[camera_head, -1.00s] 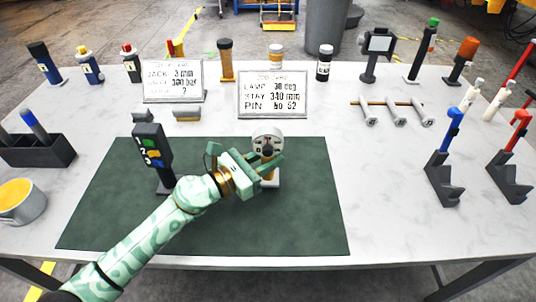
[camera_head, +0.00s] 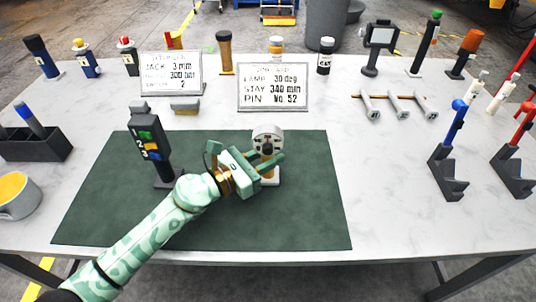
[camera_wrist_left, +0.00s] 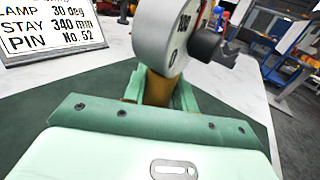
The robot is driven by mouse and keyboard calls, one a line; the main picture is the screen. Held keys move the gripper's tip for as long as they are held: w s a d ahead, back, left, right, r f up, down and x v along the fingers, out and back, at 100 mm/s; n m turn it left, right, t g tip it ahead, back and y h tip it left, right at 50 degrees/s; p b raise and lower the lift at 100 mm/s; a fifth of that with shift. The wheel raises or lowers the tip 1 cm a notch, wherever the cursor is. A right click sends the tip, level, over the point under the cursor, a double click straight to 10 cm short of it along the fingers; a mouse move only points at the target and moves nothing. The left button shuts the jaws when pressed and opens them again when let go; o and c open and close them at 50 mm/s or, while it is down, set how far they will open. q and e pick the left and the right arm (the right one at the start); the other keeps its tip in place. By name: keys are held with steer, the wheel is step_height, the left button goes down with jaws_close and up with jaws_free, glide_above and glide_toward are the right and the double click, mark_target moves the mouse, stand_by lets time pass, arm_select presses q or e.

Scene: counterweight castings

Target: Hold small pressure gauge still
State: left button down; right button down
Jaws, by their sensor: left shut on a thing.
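The small pressure gauge (camera_head: 267,141) stands upright near the back right of the green mat (camera_head: 310,215), with a round grey-white head on a pale base. My left gripper (camera_head: 268,163) reaches in from the left and is shut on the gauge below its head. In the left wrist view the gauge head (camera_wrist_left: 163,35) rises above a brownish stem (camera_wrist_left: 157,88) between the green fingers. The fingers hide part of the stem. My right gripper does not show.
A dark post with numbered coloured buttons (camera_head: 150,145) stands on the mat left of my gripper. Two white sign boards (camera_head: 272,88) stand behind. Blue (camera_head: 452,130) and red-handled tools stand at right. The mat's front and right areas are clear.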

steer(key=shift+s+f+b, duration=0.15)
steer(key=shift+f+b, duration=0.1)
steer(key=shift+b, duration=0.05)
stand_by(1.7)
stand_by(0.3)
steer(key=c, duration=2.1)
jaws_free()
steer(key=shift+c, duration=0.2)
